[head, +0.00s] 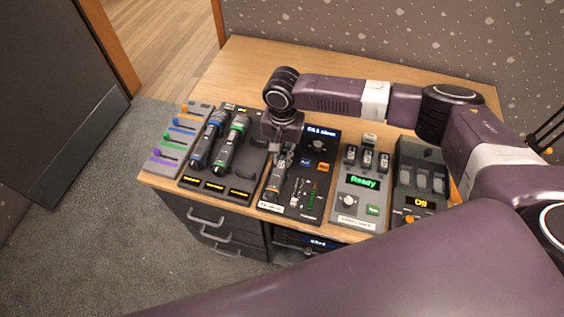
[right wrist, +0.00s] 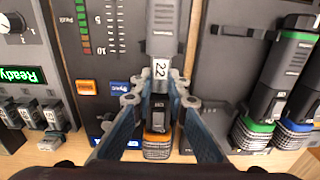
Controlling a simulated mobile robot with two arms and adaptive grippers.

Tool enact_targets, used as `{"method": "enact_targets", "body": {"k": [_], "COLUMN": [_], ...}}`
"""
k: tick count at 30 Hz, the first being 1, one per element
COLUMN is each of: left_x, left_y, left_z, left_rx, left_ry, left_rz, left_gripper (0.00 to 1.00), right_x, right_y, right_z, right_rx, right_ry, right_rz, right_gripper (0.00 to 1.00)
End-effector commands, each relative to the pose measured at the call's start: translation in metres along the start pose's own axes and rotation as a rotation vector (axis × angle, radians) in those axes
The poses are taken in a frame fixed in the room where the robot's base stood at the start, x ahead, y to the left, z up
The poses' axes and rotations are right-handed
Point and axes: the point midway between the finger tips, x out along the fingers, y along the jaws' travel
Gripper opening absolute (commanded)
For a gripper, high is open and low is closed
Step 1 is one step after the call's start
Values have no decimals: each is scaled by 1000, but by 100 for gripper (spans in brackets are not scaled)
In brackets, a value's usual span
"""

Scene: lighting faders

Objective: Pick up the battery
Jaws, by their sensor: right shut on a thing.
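The battery (right wrist: 160,69) is a small dark block with a white label reading 22. In the right wrist view it lies over the body of a handheld microphone (right wrist: 160,25) with an orange ring. My right gripper (right wrist: 158,92) is shut on it, one finger on each side. In the head view my right gripper (head: 281,155) is over the upper part of that microphone (head: 275,178) and hides the battery. I cannot tell whether the battery is clear of the microphone. My left gripper is in neither view.
Left of the gripper stands a dock with a blue-ringed microphone (head: 205,140) and a green-ringed one (head: 232,143). To the right, a charger with a Ready display (head: 362,181) holds several batteries, beside an Off panel (head: 420,202). The table (head: 240,65) is clear behind.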

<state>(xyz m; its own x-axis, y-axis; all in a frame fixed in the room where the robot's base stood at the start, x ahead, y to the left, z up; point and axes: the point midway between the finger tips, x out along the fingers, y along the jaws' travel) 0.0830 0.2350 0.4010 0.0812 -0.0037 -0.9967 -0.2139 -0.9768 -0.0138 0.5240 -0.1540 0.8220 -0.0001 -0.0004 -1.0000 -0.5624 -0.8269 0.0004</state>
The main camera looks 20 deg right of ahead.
Motion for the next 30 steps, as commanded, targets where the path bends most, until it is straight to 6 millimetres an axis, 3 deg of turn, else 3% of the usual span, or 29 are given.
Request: {"method": "enact_targets", "body": {"k": [11,17,23,30], "left_x": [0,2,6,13], "left_y": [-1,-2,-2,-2], "left_z": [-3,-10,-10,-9], "left_rx": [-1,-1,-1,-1], "left_ry": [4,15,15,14], "left_rz": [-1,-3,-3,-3], "left_gripper": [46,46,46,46], "right_x": [-2,-20,-62,-133], "right_y": [0,-1,-1,-2], "right_z": [0,-1,-1,-1], "right_rx": [0,0,-1,-1], "right_ry": [0,1,3,4], "right_rz": [0,-3,-5,-5], "right_gripper": [0,0,0,0]}}
